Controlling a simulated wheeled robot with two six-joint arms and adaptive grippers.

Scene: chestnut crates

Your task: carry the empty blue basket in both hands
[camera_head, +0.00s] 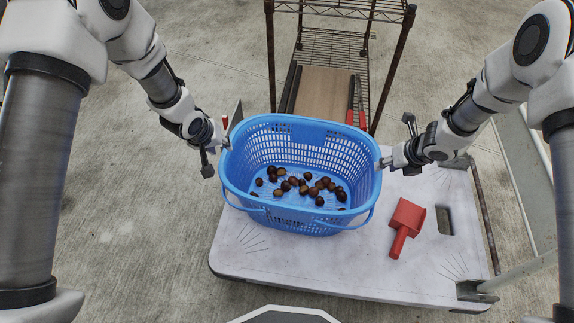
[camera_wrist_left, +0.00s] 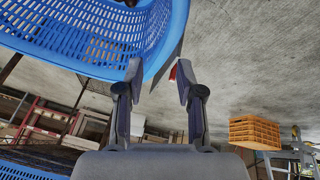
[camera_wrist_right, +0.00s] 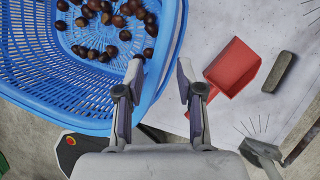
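The blue basket (camera_head: 300,132) is upright over the white cart deck and is not empty; several brown chestnuts (camera_head: 308,176) lie on its floor. It also shows in the left wrist view (camera_wrist_left: 80,50) and right wrist view (camera_wrist_right: 60,108). My left gripper (camera_head: 224,137) is at the basket's left rim, its fingers (camera_wrist_left: 160,78) apart. My right gripper (camera_head: 382,163) is at the right rim, its fingers (camera_wrist_right: 160,75) apart, with the rim showing between them. I cannot tell whether either gripper touches the rim.
A red scoop (camera_head: 404,224) lies on the cart deck (camera_head: 350,272), right of the basket. A wire rack (camera_head: 335,45) stands close behind the basket. An orange crate (camera_wrist_left: 254,132) shows in the left wrist view. Bare concrete floor lies left of the cart.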

